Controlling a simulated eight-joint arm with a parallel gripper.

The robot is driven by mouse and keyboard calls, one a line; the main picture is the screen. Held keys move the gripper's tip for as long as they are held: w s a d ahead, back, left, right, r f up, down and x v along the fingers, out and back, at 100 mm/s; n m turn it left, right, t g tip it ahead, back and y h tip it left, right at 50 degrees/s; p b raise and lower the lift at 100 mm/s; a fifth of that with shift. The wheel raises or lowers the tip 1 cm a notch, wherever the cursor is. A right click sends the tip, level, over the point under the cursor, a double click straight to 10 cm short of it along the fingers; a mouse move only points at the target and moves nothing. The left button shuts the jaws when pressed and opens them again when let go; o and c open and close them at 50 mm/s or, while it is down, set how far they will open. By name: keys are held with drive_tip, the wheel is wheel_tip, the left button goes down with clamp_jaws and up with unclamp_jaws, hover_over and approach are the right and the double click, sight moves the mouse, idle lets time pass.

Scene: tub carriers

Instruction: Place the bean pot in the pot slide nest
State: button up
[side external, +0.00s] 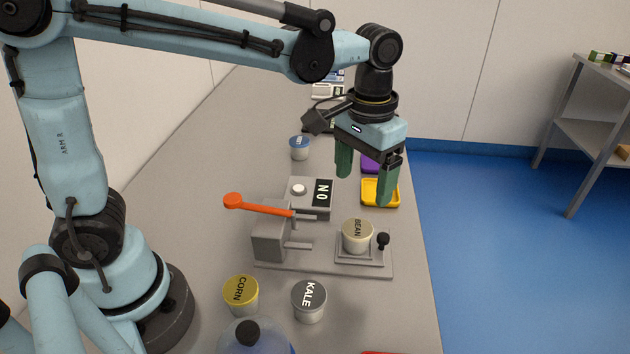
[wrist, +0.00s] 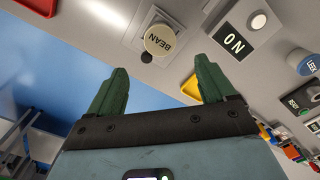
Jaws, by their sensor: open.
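The bean pot (side external: 358,236), a cream tub with BEAN on its lid, sits upright in the square pot slide nest (side external: 347,255) on the grey base plate. It also shows in the wrist view (wrist: 160,39), within the nest's frame (wrist: 137,42). My gripper (side external: 364,181) is open and empty, raised above the table behind the bean pot and apart from it. In the wrist view my green fingers (wrist: 158,83) are spread wide with nothing between them. A black knob (side external: 383,240) stands at the nest's right side.
An orange-handled lever (side external: 258,205) stands left of the nest. The CORN pot (side external: 241,294) and KALE pot (side external: 309,300) stand in front. The table's right edge is close to the nest.

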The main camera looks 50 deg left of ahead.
drive_tip(key=s+a+t, duration=0.2)
drive_tip(key=a, duration=0.1)
drive_tip(key=s+a+t, duration=0.2)
drive_tip(key=s+a, duration=0.1)
drive_tip(key=a, duration=0.1)
drive_tip(key=s+a+f+t, duration=0.1)
drive_tip(key=s+a+t, duration=0.1)
drive_tip(key=a+t, duration=0.1)
drive_tip(key=shift+s+a, duration=0.15)
drive_tip(key=shift+a, duration=0.2)
